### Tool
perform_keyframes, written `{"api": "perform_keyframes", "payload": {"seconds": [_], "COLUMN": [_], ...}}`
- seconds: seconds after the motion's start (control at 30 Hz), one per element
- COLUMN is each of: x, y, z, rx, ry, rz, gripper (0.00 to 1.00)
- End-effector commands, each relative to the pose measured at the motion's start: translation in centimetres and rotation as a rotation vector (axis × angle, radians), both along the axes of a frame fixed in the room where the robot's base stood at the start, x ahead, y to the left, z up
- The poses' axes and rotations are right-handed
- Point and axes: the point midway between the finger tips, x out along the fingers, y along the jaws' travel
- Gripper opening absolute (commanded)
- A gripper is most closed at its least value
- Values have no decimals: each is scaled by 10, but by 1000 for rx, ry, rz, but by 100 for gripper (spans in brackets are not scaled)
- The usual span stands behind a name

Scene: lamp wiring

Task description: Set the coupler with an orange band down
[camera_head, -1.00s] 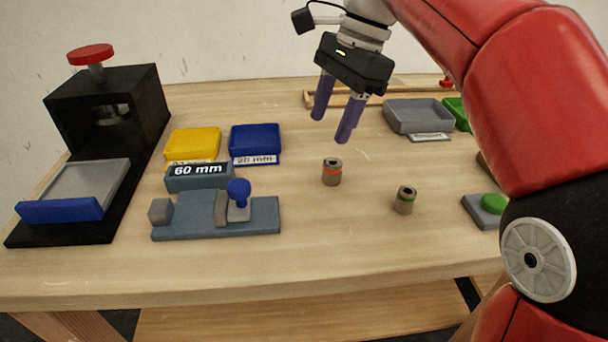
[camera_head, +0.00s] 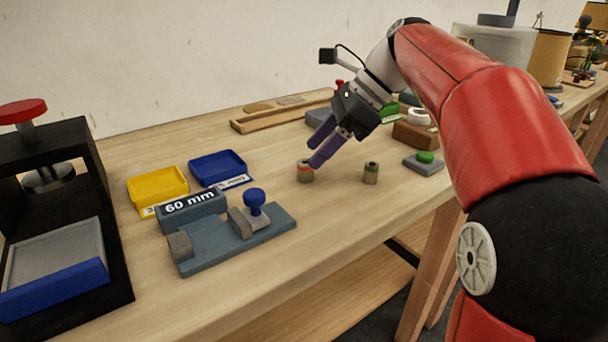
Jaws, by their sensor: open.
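The coupler with an orange band (camera_head: 305,171) stands upright on the wooden table, near the middle of the view. My gripper (camera_head: 314,154) is open, with its purple fingers pointing down and left, behind and above this coupler in the picture. The fingertips overlap the coupler's right upper side in the view. I cannot tell whether they touch it.
A 60 mm fixture (camera_head: 235,240) with a blue knob, a yellow tray (camera_head: 158,186) and a blue tray (camera_head: 218,168) lie left. A black press (camera_head: 60,215) stands far left. A green button (camera_head: 425,157) and a brown block (camera_head: 415,136) are right. Table front is clear.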

Motion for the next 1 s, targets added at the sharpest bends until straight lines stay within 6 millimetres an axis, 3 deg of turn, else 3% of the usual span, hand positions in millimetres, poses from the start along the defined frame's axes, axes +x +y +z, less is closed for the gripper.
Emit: {"api": "perform_keyframes", "payload": {"seconds": [0.23,0.57,0.9,1.0], "x": [-2,-2,-2,-2], "y": [23,28,28,28], "z": [-30,-35,-35,-35], "rx": [-1,-1,-1,-1], "ry": [0,-1,-1,-1], "rz": [2,2,2,2], "gripper": [53,53,8,1]}}
